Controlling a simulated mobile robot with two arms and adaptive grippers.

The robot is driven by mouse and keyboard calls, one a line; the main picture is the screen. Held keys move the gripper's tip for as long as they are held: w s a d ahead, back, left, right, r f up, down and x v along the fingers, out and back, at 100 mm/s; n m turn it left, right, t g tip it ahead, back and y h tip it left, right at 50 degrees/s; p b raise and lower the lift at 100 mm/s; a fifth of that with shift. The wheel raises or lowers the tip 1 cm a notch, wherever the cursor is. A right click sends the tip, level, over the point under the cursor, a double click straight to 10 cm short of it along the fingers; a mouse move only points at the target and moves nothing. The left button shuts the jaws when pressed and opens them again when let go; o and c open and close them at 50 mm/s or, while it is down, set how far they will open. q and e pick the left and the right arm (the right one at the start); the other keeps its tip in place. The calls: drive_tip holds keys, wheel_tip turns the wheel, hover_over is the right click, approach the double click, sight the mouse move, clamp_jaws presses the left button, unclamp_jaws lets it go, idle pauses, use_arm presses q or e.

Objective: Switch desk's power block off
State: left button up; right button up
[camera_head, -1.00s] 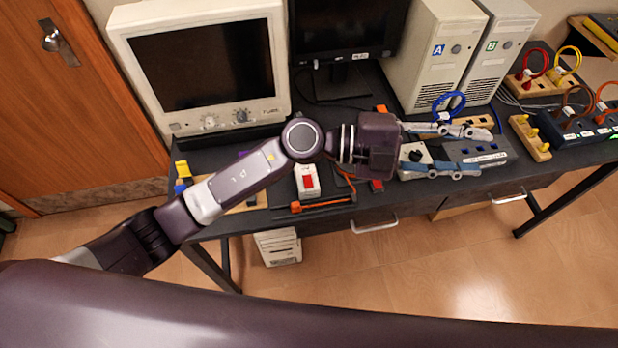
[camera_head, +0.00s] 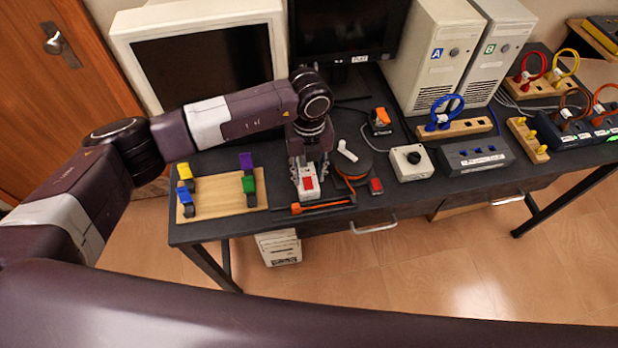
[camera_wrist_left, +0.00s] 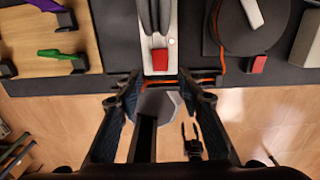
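The power block (camera_head: 307,194) is a small white box with a red switch (camera_head: 309,183), near the front edge of the desk. In the left wrist view, the red switch (camera_wrist_left: 160,54) sits at the near end of the white block (camera_wrist_left: 147,64), with a small light beside it and dark shapes behind it. My left gripper (camera_head: 308,169) points down at the block, its fingers apart and empty, one towards each side. In the left wrist view the gripper (camera_wrist_left: 160,82) is open, its fingers spread wider than the block. Contact cannot be told. My right gripper is not in view.
A wooden board with coloured clips (camera_head: 222,196) lies left of the block. A dark round reel (camera_head: 366,164), an orange-handled tool (camera_head: 320,206) and a white box with a black knob (camera_head: 408,164) are nearby. Monitors and computer towers (camera_head: 432,60) stand behind.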

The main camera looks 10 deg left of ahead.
sight(309, 187)
use_arm(q)
drive_tip(key=shift+f+p, duration=0.4)
drive_tip(key=shift+f, duration=1.5)
